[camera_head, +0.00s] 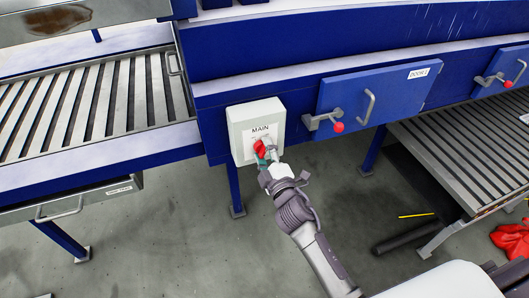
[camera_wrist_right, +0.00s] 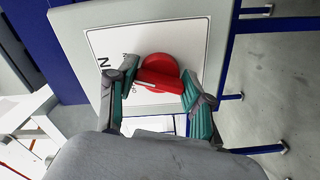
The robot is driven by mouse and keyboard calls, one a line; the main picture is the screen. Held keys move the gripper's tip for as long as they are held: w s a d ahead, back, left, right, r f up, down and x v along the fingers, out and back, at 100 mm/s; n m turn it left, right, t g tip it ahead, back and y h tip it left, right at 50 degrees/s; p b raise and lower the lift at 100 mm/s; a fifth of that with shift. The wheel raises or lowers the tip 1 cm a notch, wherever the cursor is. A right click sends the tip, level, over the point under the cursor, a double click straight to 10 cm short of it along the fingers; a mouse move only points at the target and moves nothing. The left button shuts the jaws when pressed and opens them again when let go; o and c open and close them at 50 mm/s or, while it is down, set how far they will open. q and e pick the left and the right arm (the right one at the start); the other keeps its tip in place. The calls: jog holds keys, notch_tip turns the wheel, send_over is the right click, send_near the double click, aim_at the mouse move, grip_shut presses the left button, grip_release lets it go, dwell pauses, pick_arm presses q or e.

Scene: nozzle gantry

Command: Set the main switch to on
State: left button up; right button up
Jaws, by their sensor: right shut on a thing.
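The main switch is a red rotary knob (camera_head: 260,149) on a light grey box (camera_head: 240,118) labelled MAIN, fixed to the blue machine frame. In the right wrist view the round red knob (camera_wrist_right: 160,74) sits on a white plate (camera_wrist_right: 110,45), its raised handle running across between my fingers. My right gripper (camera_head: 268,158) is at the knob, its green-padded fingers one on each side of the handle; it also shows in the right wrist view (camera_wrist_right: 154,90). It is shut on the knob. The on and off marks cannot be read. My left gripper is not in view.
A blue door (camera_head: 375,98) with a handle and a red-knobbed latch (camera_head: 338,127) is right of the box. Slatted conveyors stand left (camera_head: 90,105) and right (camera_head: 470,150). A dark roller (camera_head: 405,233) and red cloth (camera_head: 512,238) lie on the floor at right.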

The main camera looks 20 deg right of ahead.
jog(key=shift+f+m, duration=0.1)
jog(key=shift+m, duration=0.6)
jog(key=o, duration=1.2)
jog(key=shift+c, duration=0.2)
jog(key=s, duration=1.2)
jog(key=shift+d, duration=0.25)
